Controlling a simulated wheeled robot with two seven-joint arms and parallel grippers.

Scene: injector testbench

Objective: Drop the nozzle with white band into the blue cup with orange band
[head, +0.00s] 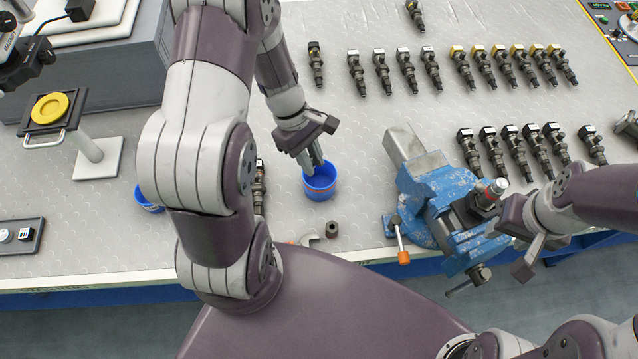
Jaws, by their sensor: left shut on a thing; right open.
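The blue cup (320,183) with an orange-red band stands upright on the bench, left of the vise. My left gripper (311,161) points down at the cup's mouth, its fingertips over the rim or just inside. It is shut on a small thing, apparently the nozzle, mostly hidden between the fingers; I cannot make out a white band. A second blue cup (148,203) stands further left, partly hidden behind my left arm. My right gripper (506,250) is open and empty, at the right side of the vise.
A blue vise (440,200) holds an injector upright (490,192). A small dark cylindrical part (332,229) and a wrench (305,240) lie in front of the cup. Rows of injectors (480,70) lie behind. A yellow dish (50,107) sits on a stand at left.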

